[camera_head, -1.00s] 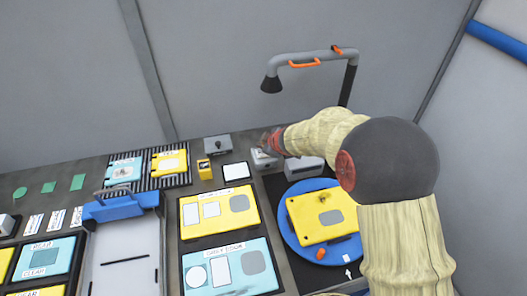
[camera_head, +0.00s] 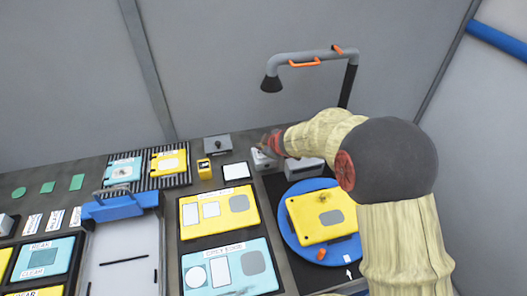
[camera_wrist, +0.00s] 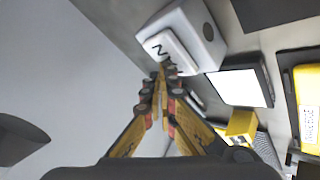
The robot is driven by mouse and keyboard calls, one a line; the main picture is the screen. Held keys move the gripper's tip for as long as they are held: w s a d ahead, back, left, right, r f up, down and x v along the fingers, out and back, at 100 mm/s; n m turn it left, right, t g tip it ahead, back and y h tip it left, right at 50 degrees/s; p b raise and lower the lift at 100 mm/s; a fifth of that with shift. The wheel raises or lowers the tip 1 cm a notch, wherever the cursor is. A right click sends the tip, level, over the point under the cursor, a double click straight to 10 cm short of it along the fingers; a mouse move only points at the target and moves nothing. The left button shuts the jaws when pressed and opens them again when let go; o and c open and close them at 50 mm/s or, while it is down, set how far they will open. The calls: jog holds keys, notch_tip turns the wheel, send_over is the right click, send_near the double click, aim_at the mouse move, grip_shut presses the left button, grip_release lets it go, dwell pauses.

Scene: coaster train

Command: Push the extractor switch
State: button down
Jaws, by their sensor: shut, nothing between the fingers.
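The extractor switch appears to be a light grey box (camera_wrist: 207,28) with a white rocker (camera_wrist: 172,50) that carries a dark mark like an N. In the head view the box (camera_head: 262,160) sits at the back of the bench, partly hidden by my gripper (camera_head: 268,147). In the wrist view my gripper (camera_wrist: 163,76) is shut and empty, its fingertips at the lower edge of the rocker. I cannot tell whether they touch it.
The extractor hood (camera_head: 271,84) hangs on a grey pipe above the bench. A blue round plate (camera_head: 291,238) bears a yellow case (camera_head: 313,216) near my arm. A framed white panel (camera_head: 235,171) and a small yellow block (camera_head: 204,169) stand left of the switch.

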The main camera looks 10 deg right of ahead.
jog(key=shift+f, duration=0.35)
dwell(0.3)
jog(key=shift+r+p, duration=0.6)
jog(key=shift+r, duration=0.2)
notch_tip(320, 180, up, 6)
jog(key=p, duration=0.6)
dwell(0.5)
